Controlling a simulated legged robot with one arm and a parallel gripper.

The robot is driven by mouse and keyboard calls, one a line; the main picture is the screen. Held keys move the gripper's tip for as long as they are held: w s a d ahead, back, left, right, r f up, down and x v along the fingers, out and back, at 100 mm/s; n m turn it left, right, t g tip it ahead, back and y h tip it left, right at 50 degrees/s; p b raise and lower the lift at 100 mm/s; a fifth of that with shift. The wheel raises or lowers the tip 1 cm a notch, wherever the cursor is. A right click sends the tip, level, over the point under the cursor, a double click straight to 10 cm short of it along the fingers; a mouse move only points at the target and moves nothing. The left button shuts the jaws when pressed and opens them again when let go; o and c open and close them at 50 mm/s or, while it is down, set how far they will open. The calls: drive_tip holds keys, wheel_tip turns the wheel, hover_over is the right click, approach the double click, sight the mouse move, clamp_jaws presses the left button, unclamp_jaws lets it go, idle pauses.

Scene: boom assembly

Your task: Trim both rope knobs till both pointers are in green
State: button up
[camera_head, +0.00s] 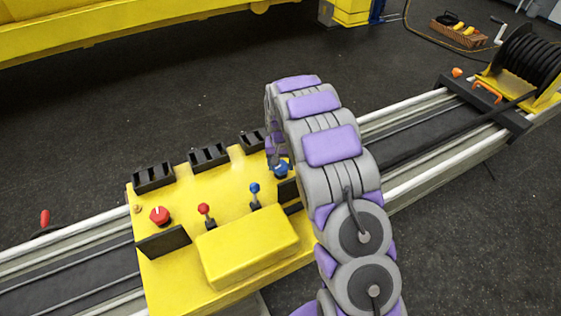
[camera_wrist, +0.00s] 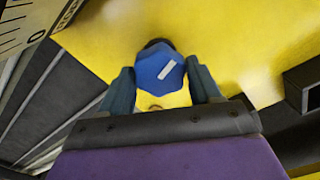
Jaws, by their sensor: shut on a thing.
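The blue knob (camera_head: 281,170) sits at the right end of the yellow console (camera_head: 180,262). In the wrist view the blue knob (camera_wrist: 160,70) has a white mark slanting up to the right. My gripper (camera_wrist: 163,84) has one dark finger on each side of it and is shut on it. In the head view my arm partly hides this gripper. The red knob (camera_head: 160,215), with a pale mark, stands free at the console's left end. A scale (camera_wrist: 30,28) with black marks shows at the wrist view's upper left. I cannot make out any pointer or green band.
A red-topped lever (camera_head: 204,210) and a blue-topped lever (camera_head: 255,190) stand between the knobs. Black slotted boxes (camera_head: 208,157) line the back edge. A black plate (camera_head: 163,243) stands before the red knob. Rails run left and right; a cable reel (camera_head: 525,62) is far right.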

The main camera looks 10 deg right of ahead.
sight(280, 165)
drive_tip(key=shift+m, duration=0.6)
drive_tip(key=o, duration=1.1)
drive_tip(key=shift+c, duration=0.2)
drive_tip(key=shift+r, duration=0.15)
wheel_tip(280, 165, up, 17)
drive_tip(key=p, duration=0.1)
